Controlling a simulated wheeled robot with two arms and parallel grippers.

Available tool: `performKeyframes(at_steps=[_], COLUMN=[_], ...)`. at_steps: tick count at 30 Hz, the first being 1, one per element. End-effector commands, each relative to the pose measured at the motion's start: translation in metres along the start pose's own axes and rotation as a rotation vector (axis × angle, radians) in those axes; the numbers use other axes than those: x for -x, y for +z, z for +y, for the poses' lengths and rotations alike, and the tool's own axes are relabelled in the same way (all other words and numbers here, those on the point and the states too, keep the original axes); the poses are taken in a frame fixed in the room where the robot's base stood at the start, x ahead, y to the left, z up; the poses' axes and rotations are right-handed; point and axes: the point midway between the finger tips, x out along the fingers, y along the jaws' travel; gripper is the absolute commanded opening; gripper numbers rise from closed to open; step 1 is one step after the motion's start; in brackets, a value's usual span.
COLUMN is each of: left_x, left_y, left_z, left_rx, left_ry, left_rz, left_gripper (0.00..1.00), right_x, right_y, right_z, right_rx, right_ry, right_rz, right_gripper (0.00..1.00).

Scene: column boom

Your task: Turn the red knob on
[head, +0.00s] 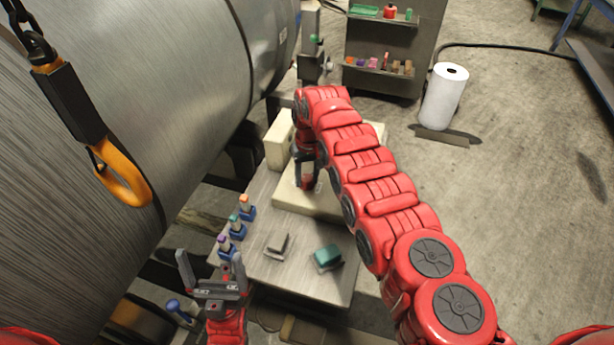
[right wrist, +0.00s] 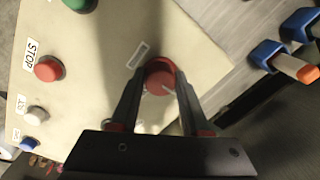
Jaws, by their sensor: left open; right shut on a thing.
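The red knob (right wrist: 160,78) sits on a cream panel (right wrist: 105,70) in the right wrist view, with a small white mark on its face. My right gripper (right wrist: 158,92) is shut on the knob, one finger on each side. My left gripper (head: 212,270) is open and empty, to the left of the grey table's front part.
The panel also bears a red STOP button (right wrist: 48,68), a green button (right wrist: 78,3) and a white button (right wrist: 37,114). Coloured markers in blue holders (head: 235,222) line the table's left edge. An orange hook (head: 125,182) hangs left.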

Motion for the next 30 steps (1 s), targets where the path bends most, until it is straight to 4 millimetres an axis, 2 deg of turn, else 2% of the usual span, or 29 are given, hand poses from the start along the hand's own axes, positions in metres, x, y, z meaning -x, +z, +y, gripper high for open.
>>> performKeyframes(at_steps=[8,14,22,30], left_x=[-0.002,-0.006,-0.005,0.012], left_y=[0.0,-0.001,-0.001,0.002], left_z=[0.0,0.0,0.0,0.001], left_rx=[0.0,0.0,0.0,0.0], left_ry=[0.0,0.0,0.0,0.0], left_rz=[0.0,0.0,0.0,0.0], left_gripper=[1.0,1.0,1.0,1.0], right_x=[0.001,0.002,-0.001,-0.003], right_y=[0.0,-0.001,0.0,-0.001], right_z=[0.0,-0.001,-0.002,-0.001], right_rx=[-0.025,-0.118,-0.343,-0.601], right_ry=[-0.001,-0.001,-0.001,-0.002], right_rz=[0.002,0.007,0.014,0.028], right_gripper=[0.0,0.0,0.0,0.0])
